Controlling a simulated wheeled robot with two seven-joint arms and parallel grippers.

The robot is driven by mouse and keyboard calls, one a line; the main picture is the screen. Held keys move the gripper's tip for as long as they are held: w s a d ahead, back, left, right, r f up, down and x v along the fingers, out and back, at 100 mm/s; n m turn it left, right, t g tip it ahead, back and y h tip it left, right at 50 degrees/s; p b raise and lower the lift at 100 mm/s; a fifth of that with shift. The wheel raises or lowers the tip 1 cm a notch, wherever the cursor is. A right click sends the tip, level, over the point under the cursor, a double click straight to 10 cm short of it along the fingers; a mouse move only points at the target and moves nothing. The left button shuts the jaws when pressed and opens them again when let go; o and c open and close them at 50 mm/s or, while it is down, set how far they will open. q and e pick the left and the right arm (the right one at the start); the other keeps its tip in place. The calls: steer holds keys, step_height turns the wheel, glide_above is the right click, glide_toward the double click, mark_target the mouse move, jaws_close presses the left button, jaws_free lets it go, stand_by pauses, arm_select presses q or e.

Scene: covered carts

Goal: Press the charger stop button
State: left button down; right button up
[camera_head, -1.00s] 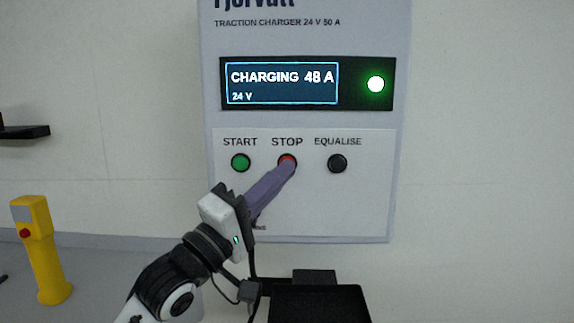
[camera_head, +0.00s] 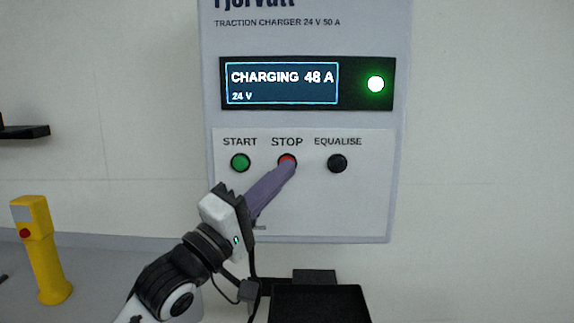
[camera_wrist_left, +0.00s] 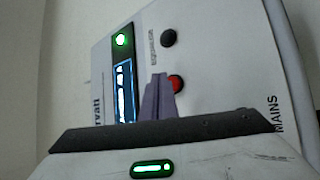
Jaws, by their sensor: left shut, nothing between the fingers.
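The red STOP button (camera_head: 287,159) sits on the charger panel between the green START button (camera_head: 240,162) and the black EQUALISE button (camera_head: 337,163). My left gripper (camera_head: 290,167) is shut and empty, its purple fingertips in front of the lower part of the STOP button. In the left wrist view the shut fingers (camera_wrist_left: 158,84) lie beside the red button (camera_wrist_left: 176,84), which shows partly. I cannot tell whether they touch. The charger display (camera_head: 282,83) reads CHARGING 48 A, 24 V, and a green lamp (camera_head: 376,84) is lit. My right gripper is not in view.
A black tray-like object (camera_head: 320,302) is below the charger. A yellow post with a red button (camera_head: 45,250) stands at the lower left. A dark shelf (camera_head: 25,132) is at the left edge. The wall to the right of the charger is clear.

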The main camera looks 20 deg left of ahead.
arm_select(q)
steer(key=shift+w, duration=0.15)
stand_by(0.3)
steer(key=shift+w+a+p, duration=0.1)
steer(key=shift+w+p, duration=0.15)
steer(key=shift+p, duration=0.05)
steer(key=shift+w+a, duration=0.15)
steer(key=shift+w, duration=0.3)
stand_by(0.5)
steer(key=shift+s, duration=0.15)
stand_by(0.3)
steer(key=shift+s+d+p, duration=0.25)
steer(key=shift+s+p, duration=0.3)
steer(key=shift+s, duration=0.15)
